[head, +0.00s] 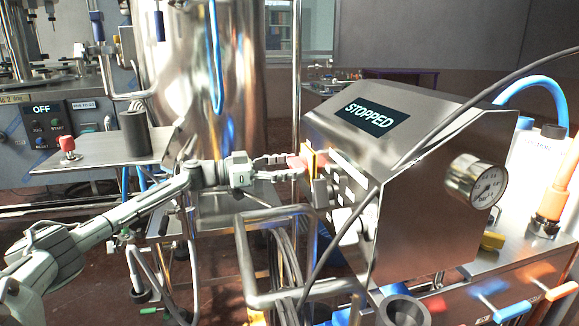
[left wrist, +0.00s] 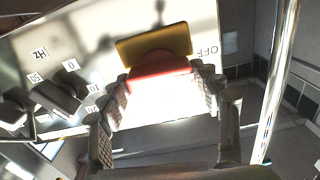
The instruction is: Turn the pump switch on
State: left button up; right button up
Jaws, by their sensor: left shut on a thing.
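The pump switch is a red handle (left wrist: 160,66) on a yellow plate (left wrist: 150,44), on the face of a steel control box (head: 440,190). In the left wrist view the red handle lies between the two fingers of my left gripper (left wrist: 160,92), which is shut on it. An OFF label stands to the right of the plate. In the head view my left gripper (head: 285,166) reaches the box's left face, and the yellow plate (head: 309,160) shows edge-on at its fingertips. The display (head: 372,115) on the box reads STOPPED. My right gripper is not in view.
A pressure gauge (head: 476,182) is on the box's front. A steel tube frame (head: 275,255) with coiled cables is below my gripper. A steel tank (head: 205,80) stands behind my arm.

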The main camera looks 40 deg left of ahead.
pick_arm(q)
jog(key=m, duration=0.5)
jog(key=shift+m, duration=0.3)
jog(key=shift+f+m, duration=0.1)
jog(key=shift+m, duration=0.9)
jog(key=shift+m+b, duration=0.4)
jog(key=shift+d+m, duration=0.1)
jog(key=shift+m, duration=0.3)
jog(key=m+b, duration=0.2)
jog(key=m, duration=0.1)
jog(key=shift+f+m, duration=0.1)
jog(key=shift+m, duration=0.3)
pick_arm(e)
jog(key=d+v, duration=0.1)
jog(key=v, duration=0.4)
pick_arm(q)
jog(key=m+b, duration=0.2)
jog(key=m, duration=0.2)
jog(key=shift+s, duration=0.1)
jog(key=shift+m+b, duration=0.3)
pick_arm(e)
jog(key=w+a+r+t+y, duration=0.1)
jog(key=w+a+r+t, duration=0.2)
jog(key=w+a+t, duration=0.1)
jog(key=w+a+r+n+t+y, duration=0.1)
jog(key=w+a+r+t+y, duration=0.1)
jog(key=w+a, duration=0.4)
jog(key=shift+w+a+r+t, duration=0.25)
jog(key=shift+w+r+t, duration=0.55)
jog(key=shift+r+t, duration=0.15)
